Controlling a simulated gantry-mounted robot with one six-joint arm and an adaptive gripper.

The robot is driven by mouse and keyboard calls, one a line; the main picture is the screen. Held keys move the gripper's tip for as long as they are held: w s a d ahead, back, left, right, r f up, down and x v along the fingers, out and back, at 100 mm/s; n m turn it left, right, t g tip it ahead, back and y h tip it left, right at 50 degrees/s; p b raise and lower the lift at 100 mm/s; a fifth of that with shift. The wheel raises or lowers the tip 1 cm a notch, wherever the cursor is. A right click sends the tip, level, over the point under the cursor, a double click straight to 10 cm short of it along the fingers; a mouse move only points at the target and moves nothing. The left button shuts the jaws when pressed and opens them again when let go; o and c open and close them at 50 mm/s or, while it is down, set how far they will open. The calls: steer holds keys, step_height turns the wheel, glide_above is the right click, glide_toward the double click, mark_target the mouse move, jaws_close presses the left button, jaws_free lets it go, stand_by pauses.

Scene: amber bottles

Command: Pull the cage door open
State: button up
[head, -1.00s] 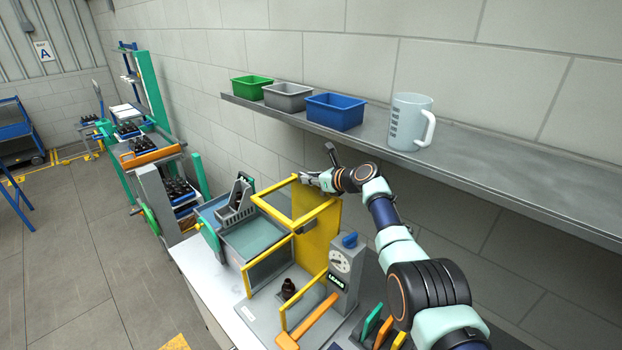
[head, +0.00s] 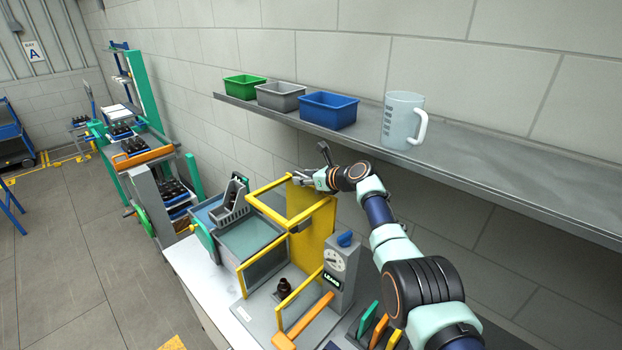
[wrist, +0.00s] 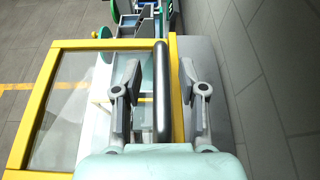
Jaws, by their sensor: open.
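The cage (head: 243,268) has a yellow frame with clear panels and a solid yellow side (head: 318,228). It stands on the bench in the head view. In the wrist view, a yellow-framed clear panel (wrist: 70,110), apparently the door, fills the left, with a dark upright bar handle (wrist: 161,95) along its right side. My gripper (wrist: 158,78) is open, with one finger on each side of the bar, and I see gaps between them. In the head view my gripper (head: 302,179) is at the cage's upper edge; the handle cannot be made out there.
A wall shelf (head: 470,160) with bins and a clear jug (head: 403,120) runs close behind my arm. A dark bottle (head: 284,287) stands near the cage's front frame, beside a grey dial box (head: 342,265).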

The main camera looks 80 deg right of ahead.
steer(key=v, duration=1.2)
steer(key=shift+f, duration=0.2)
steer(key=w+a+f+n+y+p, duration=0.1)
steer(key=w+a+f+n+y, duration=0.15)
steer(key=w+a+n, duration=1.1)
steer(key=w+a+f+n+y, duration=0.2)
steer(key=w+a+f+n, duration=0.3)
steer(key=w+a, duration=0.95)
steer(key=s+a+n, duration=0.2)
steer(key=a+n, duration=0.7)
steer(key=a, duration=1)
steer(key=s+a+r+n+y, duration=0.1)
steer(key=s+a+n, duration=0.3)
steer(key=a+n, duration=0.3)
steer(key=s+a+r+n+t+y+p, duration=0.1)
steer(key=s+a+n, duration=0.3)
steer(key=a, duration=0.9)
steer(key=n, duration=0.3)
steer(key=shift+a+n+t+y+p, duration=0.25)
steer(key=shift+n+t+y+p, duration=0.05)
steer(key=shift+n+y, duration=0.05)
steer(key=shift+r, duration=0.1)
